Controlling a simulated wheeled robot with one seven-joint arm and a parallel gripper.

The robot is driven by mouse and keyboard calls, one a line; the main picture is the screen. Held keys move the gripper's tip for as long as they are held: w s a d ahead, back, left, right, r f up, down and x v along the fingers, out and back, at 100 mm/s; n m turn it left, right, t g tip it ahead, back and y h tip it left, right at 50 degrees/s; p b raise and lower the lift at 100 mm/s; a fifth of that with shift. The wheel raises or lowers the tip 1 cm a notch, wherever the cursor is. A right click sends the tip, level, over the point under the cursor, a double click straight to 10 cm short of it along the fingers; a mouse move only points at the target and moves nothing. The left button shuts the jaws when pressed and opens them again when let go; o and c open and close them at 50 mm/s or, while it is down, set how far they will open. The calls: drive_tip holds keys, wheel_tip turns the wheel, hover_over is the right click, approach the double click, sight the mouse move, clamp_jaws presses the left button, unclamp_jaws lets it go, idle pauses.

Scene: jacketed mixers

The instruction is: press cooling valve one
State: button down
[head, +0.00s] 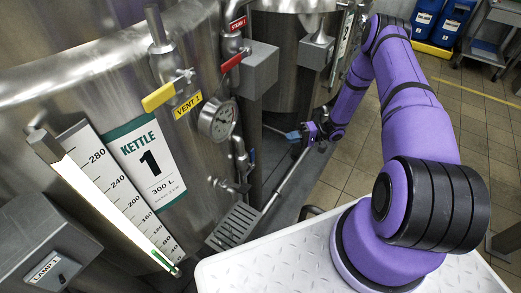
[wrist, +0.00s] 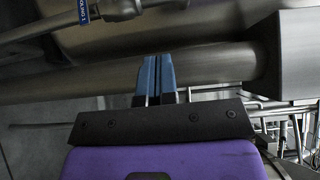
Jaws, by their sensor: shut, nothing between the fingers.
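My gripper (head: 292,135) is at the far end of my purple arm, low beside the steel kettles, to the right of kettle one (head: 205,75) in the head view. In the wrist view, the blue fingers of my gripper (wrist: 156,58) are shut together and empty, in front of a thick steel pipe (wrist: 215,68). A small blue tag (wrist: 83,12) on a thin pipe shows at the top left, its lettering partly cut off and hard to read. Beside it is a grey fitting (wrist: 118,8). In the head view a small blue tag (head: 252,156) sits by the kettle's lower pipework, left of my gripper. A valve handle is not clear.
A yellow-handled vent valve (head: 160,96) and a pressure gauge (head: 216,120) are on kettle one. A red-handled steam valve (head: 232,62) is near a grey box (head: 259,70). A drain grate (head: 235,226) lies below. Tiled floor (head: 365,150) is open to the right.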

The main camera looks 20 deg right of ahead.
drive_tip(key=shift+f, duration=0.4)
drive_tip(key=shift+a, duration=0.1)
approach(252, 159)
drive_tip(key=w+a+r, duration=0.1)
drive_tip(key=w+a, duration=0.2)
drive_tip(key=w, duration=0.3)
drive_tip(key=shift+s+a, duration=1.35)
